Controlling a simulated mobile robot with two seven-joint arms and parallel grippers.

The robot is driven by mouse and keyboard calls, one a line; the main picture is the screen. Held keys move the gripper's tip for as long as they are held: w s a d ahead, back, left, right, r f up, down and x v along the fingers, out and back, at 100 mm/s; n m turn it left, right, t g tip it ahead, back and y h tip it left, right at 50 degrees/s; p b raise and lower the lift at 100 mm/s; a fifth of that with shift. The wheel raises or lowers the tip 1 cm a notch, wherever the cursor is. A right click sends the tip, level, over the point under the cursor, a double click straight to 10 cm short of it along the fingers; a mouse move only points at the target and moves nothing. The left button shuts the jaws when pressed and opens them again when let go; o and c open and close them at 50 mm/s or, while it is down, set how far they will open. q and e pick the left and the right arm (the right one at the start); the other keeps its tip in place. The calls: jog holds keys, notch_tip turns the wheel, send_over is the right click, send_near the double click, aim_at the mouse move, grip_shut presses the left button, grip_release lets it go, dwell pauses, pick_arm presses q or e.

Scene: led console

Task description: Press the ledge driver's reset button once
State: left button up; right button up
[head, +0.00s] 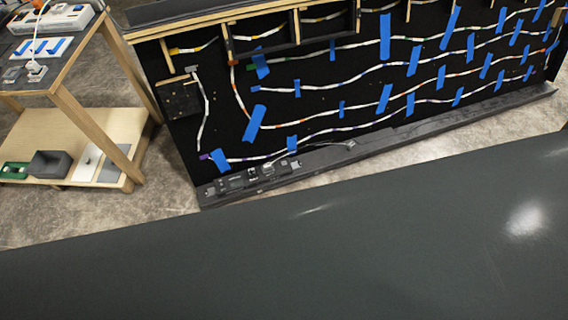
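The ledge driver (245,179) appears as a small group of dark and grey modules on the left part of the ledge (400,134), at the foot of a black panel (330,108). A thin light cable runs from it to the right along the ledge. Its reset button is too small to make out. Neither of my grippers is in view, so nothing of mine shows near the driver.
The panel carries several wavy LED strips under blue tape. A wooden cart (88,118) stands at the left with electronics on top and boxes below. Concrete floor (120,207) shows between. A broad dark surface fills the foreground; I cannot tell what it is.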

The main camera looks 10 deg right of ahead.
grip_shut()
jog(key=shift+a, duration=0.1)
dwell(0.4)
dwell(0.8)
